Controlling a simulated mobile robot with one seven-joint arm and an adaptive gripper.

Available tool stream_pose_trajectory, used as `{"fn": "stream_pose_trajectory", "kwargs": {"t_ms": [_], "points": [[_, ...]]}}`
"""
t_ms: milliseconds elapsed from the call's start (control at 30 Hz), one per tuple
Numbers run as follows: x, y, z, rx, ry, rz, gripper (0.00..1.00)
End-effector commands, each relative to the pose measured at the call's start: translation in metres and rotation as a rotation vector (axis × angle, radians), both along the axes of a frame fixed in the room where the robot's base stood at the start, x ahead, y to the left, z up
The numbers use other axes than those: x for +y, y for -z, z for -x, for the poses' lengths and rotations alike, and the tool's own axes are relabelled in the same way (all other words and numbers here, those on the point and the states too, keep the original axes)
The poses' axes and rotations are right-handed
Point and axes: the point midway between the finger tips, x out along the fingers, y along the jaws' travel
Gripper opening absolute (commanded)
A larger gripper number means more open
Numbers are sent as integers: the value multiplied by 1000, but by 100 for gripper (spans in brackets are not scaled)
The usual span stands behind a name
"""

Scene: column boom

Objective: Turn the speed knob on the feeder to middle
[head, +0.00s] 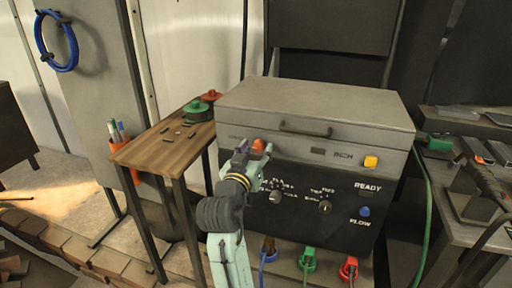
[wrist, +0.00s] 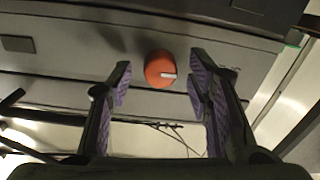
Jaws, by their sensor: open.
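The feeder (head: 285,163) is a grey box with a dark front panel and a lighter lid. A round orange-red knob (head: 258,146) sits at the panel's upper left; its label is too small to read and partly hidden by my arm. In the wrist view, this knob (wrist: 158,70) has a white pointer mark toward the right. My gripper (head: 241,150) is in front of it, open, with purple-padded fingers. In the wrist view, the fingers stand apart on either side of the knob, with gaps on both sides. Two dark knobs, a left one (head: 276,196) and a right one (head: 325,207), sit lower on the panel.
A yellow button (head: 371,162) and a blue button (head: 365,211) are on the panel's right. Blue, green and red connectors hang below. A wooden side table (head: 165,152) stands left with spools on it. A workbench (head: 477,133) with tools stands right.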

Motion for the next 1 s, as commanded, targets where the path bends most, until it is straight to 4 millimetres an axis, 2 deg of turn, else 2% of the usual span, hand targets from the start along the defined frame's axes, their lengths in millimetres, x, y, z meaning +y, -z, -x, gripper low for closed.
{"fn": "stream_pose_trajectory", "kwargs": {"t_ms": [333, 1000], "points": [[-1, 0, -4, 0, -1, 0, 46], [-1, 0, -4, 0, -1, 0, 1]]}}
